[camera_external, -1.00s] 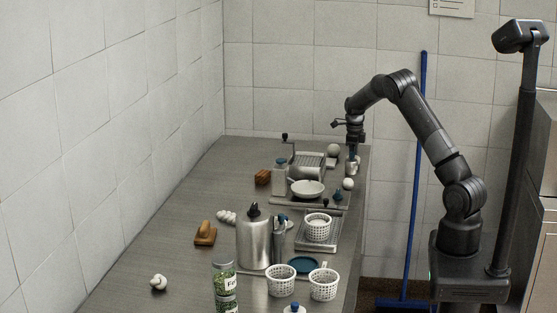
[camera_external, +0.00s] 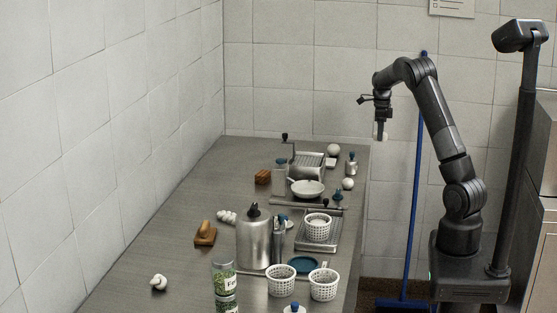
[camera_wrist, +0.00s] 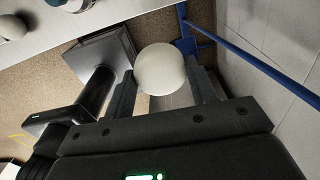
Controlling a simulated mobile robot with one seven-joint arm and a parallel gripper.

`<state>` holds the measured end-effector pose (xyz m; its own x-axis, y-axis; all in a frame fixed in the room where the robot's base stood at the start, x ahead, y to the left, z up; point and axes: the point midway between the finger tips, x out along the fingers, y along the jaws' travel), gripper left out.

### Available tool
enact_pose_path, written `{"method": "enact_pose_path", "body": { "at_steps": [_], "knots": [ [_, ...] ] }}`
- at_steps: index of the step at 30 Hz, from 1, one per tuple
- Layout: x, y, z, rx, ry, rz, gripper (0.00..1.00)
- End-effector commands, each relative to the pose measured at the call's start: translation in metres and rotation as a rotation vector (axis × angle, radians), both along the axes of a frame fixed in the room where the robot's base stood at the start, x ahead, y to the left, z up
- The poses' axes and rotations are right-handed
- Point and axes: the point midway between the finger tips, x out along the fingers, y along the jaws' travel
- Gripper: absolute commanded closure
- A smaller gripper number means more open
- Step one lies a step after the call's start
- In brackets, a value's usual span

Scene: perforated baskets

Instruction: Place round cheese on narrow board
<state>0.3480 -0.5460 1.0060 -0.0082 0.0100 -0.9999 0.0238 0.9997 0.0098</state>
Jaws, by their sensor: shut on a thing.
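My gripper (camera_external: 381,132) is raised beyond the right edge of the counter. It is shut on a pale, smooth, round thing, likely the round cheese (camera_wrist: 160,70), which sits between the two dark fingers in the wrist view. In the external view only a small pale patch of it shows at the fingertips. Nothing lies right under it but the floor. I cannot tell for certain which piece on the counter is the narrow board.
The steel counter (camera_external: 180,215) is crowded on its right side. A blue pole (camera_external: 416,180) leans close to my arm.

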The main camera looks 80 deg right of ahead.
Motion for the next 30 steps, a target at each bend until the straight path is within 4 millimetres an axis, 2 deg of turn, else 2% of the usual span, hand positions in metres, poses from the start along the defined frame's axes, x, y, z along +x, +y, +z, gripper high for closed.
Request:
{"method": "enact_pose_path", "body": {
  "at_steps": [9, 18, 25, 30],
  "knots": [
    [0.053, 0.012, -0.004, 0.026, 0.008, 0.394, 0.72],
    [0.094, 0.022, 0.011, 0.007, -0.006, 0.713, 0.72],
    [0.109, 0.026, 0.016, -0.005, -0.012, 0.806, 0.72],
    [0.137, 0.035, -0.001, -0.005, -0.013, 0.815, 0.72]
  ]
}}
